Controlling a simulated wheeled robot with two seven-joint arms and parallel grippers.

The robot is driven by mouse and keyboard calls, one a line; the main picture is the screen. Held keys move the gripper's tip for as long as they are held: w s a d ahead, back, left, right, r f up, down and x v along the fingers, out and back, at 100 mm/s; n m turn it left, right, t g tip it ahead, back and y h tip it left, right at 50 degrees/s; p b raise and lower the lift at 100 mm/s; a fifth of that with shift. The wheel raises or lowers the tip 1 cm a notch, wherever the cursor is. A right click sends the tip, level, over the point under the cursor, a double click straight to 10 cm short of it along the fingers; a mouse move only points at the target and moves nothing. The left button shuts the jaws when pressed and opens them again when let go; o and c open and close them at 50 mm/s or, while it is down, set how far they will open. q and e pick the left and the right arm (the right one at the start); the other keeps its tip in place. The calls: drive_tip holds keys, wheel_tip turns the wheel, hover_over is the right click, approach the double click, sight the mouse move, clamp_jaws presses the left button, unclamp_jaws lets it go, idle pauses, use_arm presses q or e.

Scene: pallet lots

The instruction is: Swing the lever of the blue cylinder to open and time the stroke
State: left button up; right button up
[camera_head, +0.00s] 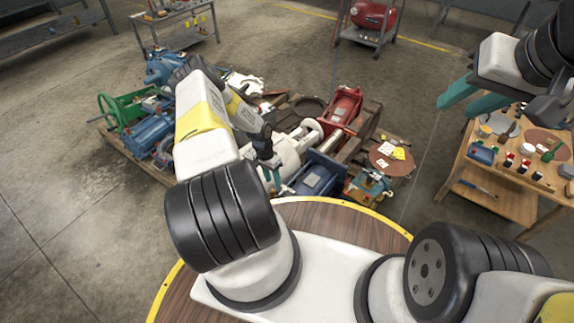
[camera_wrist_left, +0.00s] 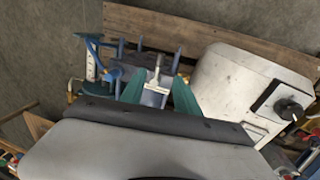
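My left gripper (camera_head: 271,176) reaches down over the pallet from the left, beside a blue unit (camera_head: 316,181) in the head view. In the left wrist view its teal fingers (camera_wrist_left: 159,88) stand apart. A pale metal lever-like piece (camera_wrist_left: 157,70) shows between them, above a blue body (camera_wrist_left: 154,97); I cannot tell whether the fingers touch it. Which blue part is the cylinder is not clear, as my arm and gripper hide much of it. My right gripper (camera_head: 474,98) is open and empty, raised near the wooden bench at the right.
A white box with a black knob (camera_wrist_left: 289,108) stands close right of my left fingers. A blue stand-like part (camera_wrist_left: 92,48) is at their left. Pallets hold a red machine (camera_head: 345,104) and a green handwheel (camera_head: 108,112). A bench (camera_head: 500,205) holds small parts. Floor at left is clear.

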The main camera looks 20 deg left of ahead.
use_arm(q)
drive_tip(key=x, duration=0.8)
drive_tip(key=shift+s+d+f, duration=0.1)
drive_tip(key=shift+s+f, duration=0.05)
drive_tip(key=shift+f, duration=0.15)
clamp_jaws()
idle(1.1)
